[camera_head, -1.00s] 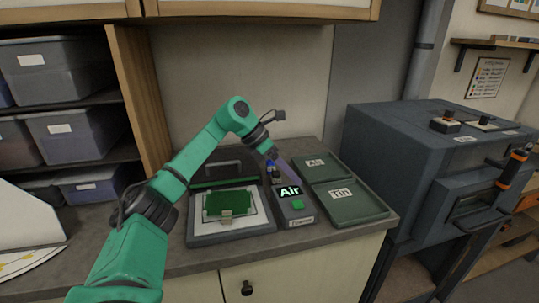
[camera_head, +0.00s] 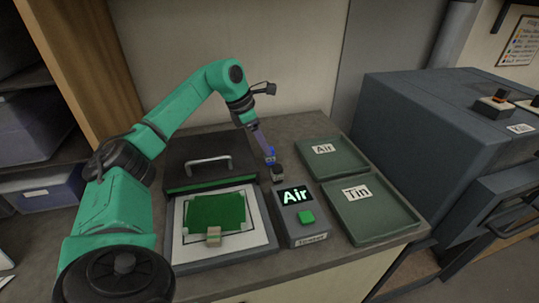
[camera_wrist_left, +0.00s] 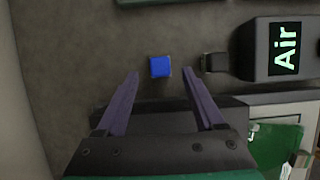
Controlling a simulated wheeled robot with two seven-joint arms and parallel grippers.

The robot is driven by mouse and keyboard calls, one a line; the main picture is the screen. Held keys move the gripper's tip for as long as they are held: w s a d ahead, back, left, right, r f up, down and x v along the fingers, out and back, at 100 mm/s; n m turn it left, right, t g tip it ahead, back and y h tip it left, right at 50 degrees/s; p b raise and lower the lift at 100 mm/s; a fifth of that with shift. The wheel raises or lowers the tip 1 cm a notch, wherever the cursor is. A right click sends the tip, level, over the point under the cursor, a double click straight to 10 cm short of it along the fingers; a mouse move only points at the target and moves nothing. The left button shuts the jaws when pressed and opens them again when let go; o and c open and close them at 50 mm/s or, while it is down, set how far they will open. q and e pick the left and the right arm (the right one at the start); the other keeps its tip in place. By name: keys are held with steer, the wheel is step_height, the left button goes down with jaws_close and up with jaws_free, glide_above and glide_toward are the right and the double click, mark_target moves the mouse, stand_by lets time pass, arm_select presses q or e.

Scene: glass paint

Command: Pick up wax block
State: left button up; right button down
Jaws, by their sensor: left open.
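A small blue block (camera_head: 271,156), the likely wax block, sits on the grey counter behind the tester, partly hidden by my finger in the head view. In the left wrist view the blue block (camera_wrist_left: 160,67) lies at the fingertips, between their lines, with a gap on each side. My left gripper (camera_head: 265,149) points down over it, open and empty; its two purple fingers (camera_wrist_left: 160,73) are spread apart. My right gripper is not in view.
The tester (camera_head: 299,229) reads "Air" and stands close to the block. Trays labelled Air (camera_head: 348,165) and Tin (camera_head: 385,222) lie to the right. Green glass (camera_head: 207,213) and a small tan block (camera_head: 214,236) lie on a white plate at left. A dark lidded box (camera_head: 185,150) stands behind.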

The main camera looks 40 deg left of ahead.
arm_select(q)
steer(key=p+x, duration=0.1)
steer(key=x, duration=0.3)
steer(key=shift+w+d+f+p, duration=0.1)
steer(key=shift+w+f+p, duration=0.05)
steer(key=shift+p, duration=0.2)
steer(key=shift+d+f, duration=0.1)
steer(key=shift+f, duration=0.15)
steer(key=shift+c, duration=0.3)
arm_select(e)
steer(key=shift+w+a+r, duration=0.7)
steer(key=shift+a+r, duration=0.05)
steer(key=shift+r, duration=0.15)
arm_select(q)
jaws_close()
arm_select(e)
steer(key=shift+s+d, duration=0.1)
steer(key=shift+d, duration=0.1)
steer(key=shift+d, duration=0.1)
arm_select(q)
steer(key=shift+w+r, duration=0.1)
steer(key=shift+r, duration=0.2)
step_height(320, 180, up, 19)
steer(key=shift+r+p, duration=0.2)
steer(key=shift+p, duration=0.15)
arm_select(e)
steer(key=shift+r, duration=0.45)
